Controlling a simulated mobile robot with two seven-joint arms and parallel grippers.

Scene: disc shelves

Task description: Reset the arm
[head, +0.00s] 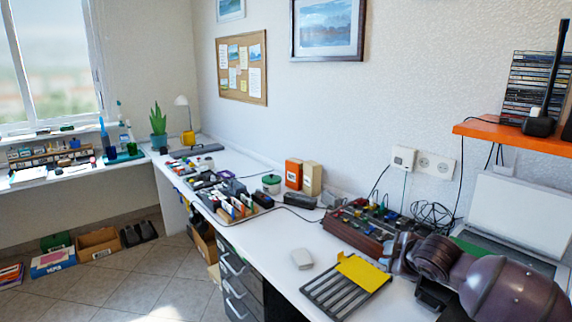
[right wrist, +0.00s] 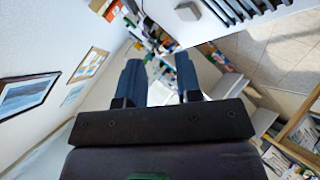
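My right arm comes in at the lower right of the head view, over the desk. Its gripper (head: 401,250) is small and dark there, beside the yellow piece. In the right wrist view the two dark blue fingers of my right gripper (right wrist: 159,64) stand apart with nothing held between them. A dark slotted rack (head: 328,292) lies on the desk just left of the arm, and a flat yellow piece (head: 362,271) lies on its right part. Some of the rack's slots show at the top of the right wrist view (right wrist: 232,8). My left gripper is in neither view.
A wooden box of small coloured items (head: 354,238) stands behind the rack. An orange shelf (head: 515,139) holding discs juts from the wall above the arm. A laptop-like device (head: 520,225) stands behind the arm.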

